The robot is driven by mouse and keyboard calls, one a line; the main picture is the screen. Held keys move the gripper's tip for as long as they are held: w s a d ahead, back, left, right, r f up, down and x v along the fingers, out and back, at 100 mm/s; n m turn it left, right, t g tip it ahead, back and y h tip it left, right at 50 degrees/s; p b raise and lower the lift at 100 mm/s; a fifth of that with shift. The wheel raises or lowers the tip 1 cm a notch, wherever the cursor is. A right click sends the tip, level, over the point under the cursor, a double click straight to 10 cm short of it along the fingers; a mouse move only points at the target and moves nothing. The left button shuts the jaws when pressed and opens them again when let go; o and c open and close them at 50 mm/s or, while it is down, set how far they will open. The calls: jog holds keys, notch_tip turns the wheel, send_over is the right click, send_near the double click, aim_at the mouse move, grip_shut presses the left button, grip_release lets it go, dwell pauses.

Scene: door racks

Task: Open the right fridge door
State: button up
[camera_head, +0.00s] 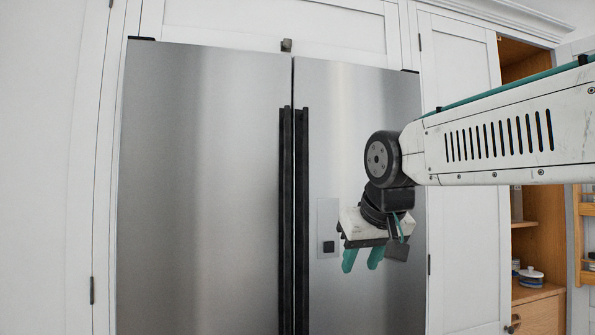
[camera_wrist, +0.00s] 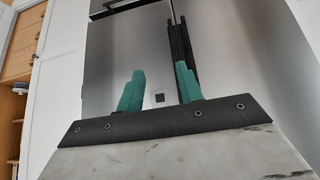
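The steel fridge has a left door (camera_head: 200,190) and a right door (camera_head: 350,120), both flush and shut. The right door's long black vertical handle (camera_head: 302,220) runs beside the left door's handle (camera_head: 285,220) at the centre seam. My gripper (camera_head: 362,260) hangs in front of the right door, to the right of its handle, with teal fingers pointing down. In the wrist view the two teal fingers (camera_wrist: 158,88) stand apart with nothing between them but the door's small dark square (camera_wrist: 160,98) behind. The handles (camera_wrist: 181,50) show beyond the right finger, apparently not gripped.
White cabinet panels (camera_head: 465,240) surround the fridge. To the right, an open wooden cupboard (camera_head: 525,240) has shelves and some dishes (camera_head: 530,275). My arm reaches in from the right. The area in front of the left door is clear.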

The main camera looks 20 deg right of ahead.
aim_at(306, 168)
jog(key=w+a+r+t, duration=0.3)
jog(key=w+r+t, duration=0.3)
jog(key=w+r, duration=1.35)
jog(key=x, duration=0.5)
jog(key=shift+w+d+r, duration=0.15)
jog(key=shift+w+d, duration=0.1)
jog(key=shift+w, duration=0.15)
jog(key=shift+w+f, duration=0.2)
jog(key=shift+w, duration=0.35)
grip_shut()
